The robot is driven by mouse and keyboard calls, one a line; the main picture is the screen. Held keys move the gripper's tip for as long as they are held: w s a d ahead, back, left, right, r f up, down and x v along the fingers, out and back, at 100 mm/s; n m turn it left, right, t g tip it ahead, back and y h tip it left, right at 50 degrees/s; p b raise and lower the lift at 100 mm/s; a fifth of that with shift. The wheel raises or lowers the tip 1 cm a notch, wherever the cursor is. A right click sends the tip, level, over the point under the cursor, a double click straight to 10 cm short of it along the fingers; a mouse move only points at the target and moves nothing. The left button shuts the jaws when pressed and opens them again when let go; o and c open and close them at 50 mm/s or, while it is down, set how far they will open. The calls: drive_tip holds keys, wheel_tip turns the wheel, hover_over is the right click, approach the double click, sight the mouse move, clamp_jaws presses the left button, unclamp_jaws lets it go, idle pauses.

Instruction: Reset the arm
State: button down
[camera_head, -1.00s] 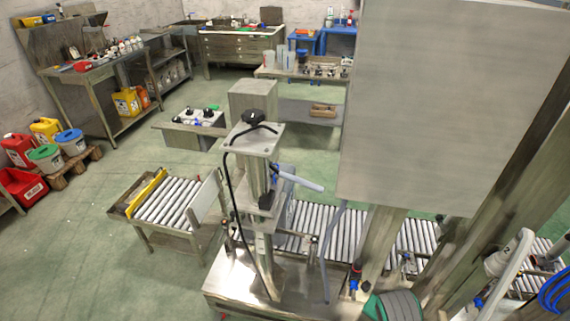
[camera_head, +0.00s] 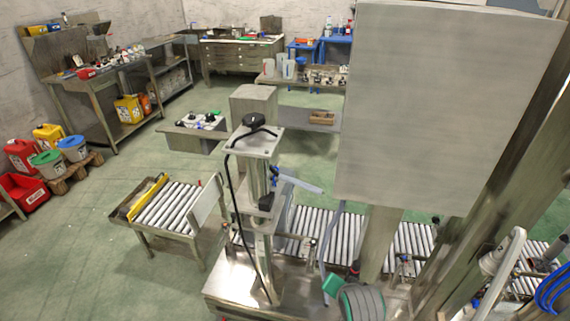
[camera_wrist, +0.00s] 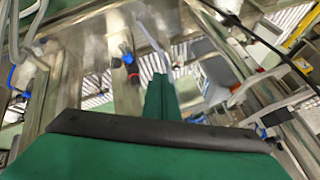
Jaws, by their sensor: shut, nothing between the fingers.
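My gripper (camera_wrist: 162,98) shows in the wrist view as green fingers closed together beyond a dark band and a broad green body. Nothing shows between the fingers. In the head view my gripper (camera_head: 333,284) is a green tip beside the grey, green-edged end of my arm, low and right of centre. It appears close to the steel machine bench (camera_head: 240,285); I cannot tell whether it touches anything.
A steel column with a black knob (camera_head: 254,119) stands left of my gripper. A roller conveyor (camera_head: 310,230) runs behind it. A large grey cabinet (camera_head: 435,100) blocks the upper right. A roller table (camera_head: 170,208) stands left; green floor (camera_head: 80,270) is open there.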

drive_tip(key=w+a+r+t+y, duration=0.1)
drive_tip(key=w+a+r+t, duration=0.15)
drive_tip(key=a, duration=0.45)
drive_tip(key=w+a+r+t+y, duration=0.1)
drive_tip(key=w+a+r+t, duration=0.1)
drive_tip(key=w+a+r, duration=0.3)
drive_tip(key=s+a+m+t, duration=0.1)
drive_tip(key=s+a+t, duration=0.3)
drive_tip(key=a, duration=0.5)
drive_tip(key=s+f+h, duration=0.1)
drive_tip(key=s+f, duration=0.3)
drive_tip(key=s, duration=0.7)
drive_tip(key=s+f+h, duration=0.2)
drive_tip(key=s+f, duration=0.2)
drive_tip(key=s, duration=0.6)
drive_tip(key=s+d+r+n, duration=0.1)
drive_tip(key=s+n, duration=0.3)
drive_tip(key=s, duration=0.4)
drive_tip(key=s+d+r+n+y, duration=0.1)
drive_tip(key=s+d+n, duration=0.3)
drive_tip(key=s, duration=0.5)
drive_tip(key=shift+d+r, duration=0.2)
drive_tip(key=shift+d, duration=0.15)
